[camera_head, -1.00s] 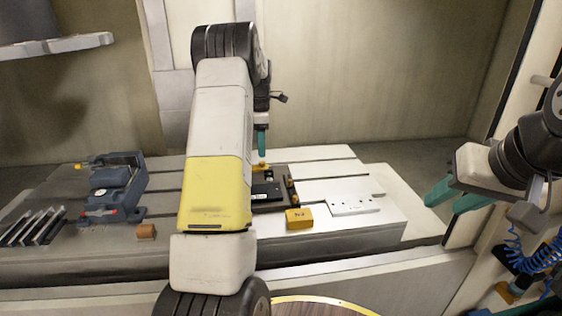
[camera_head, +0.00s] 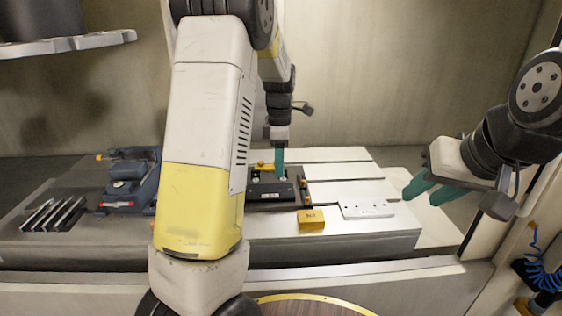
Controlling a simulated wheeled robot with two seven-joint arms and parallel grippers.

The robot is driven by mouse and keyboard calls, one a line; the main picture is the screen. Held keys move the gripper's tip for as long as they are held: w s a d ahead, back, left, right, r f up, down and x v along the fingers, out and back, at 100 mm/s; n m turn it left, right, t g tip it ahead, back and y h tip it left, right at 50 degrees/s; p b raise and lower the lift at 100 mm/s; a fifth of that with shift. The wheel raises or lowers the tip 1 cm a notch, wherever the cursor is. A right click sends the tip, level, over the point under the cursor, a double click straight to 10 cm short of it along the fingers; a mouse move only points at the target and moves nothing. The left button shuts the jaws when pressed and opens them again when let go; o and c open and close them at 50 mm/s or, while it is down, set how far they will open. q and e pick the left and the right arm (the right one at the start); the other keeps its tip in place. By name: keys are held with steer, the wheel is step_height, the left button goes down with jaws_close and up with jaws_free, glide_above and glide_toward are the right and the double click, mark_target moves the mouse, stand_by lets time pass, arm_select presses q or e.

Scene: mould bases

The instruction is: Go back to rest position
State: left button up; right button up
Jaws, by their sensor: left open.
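My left gripper (camera_head: 279,161) hangs pointing down over the dark mould base (camera_head: 270,192) on the machine bed. Its teal finger shows just above or beside the block; the other finger is hidden, and I cannot tell whether it touches. It is open. My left arm's large white and yellow links cover the middle of the picture. My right gripper (camera_head: 432,190) is at the right, with its two teal fingers apart and nothing between them, pointing left beside the bed's right end.
On the slotted bed (camera_head: 335,154) are a blue-grey vise (camera_head: 135,178), several metal bars (camera_head: 52,214), a yellow block (camera_head: 311,219) and a pale plate (camera_head: 365,209). A grey shelf-like edge (camera_head: 75,43) juts in at upper left. A machine wall stands behind.

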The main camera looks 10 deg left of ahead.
arm_select(q)
steer(key=s+d+r+m+t, duration=0.1)
steer(key=s+r+m+t, duration=0.1)
steer(key=s+r+m, duration=0.2)
steer(key=s+d+r+m+t+h, duration=0.1)
steer(key=s+r+m, duration=0.3)
steer(key=s+m, duration=0.6)
steer(key=s+r+m+t+h, duration=0.1)
steer(key=s+r+m+t, duration=0.2)
steer(key=s+m, duration=0.4)
steer(key=s+r, duration=0.1)
steer(key=s, duration=0.3)
steer(key=shift+s+d+r, duration=0.25)
steer(key=shift+d+r, duration=0.15)
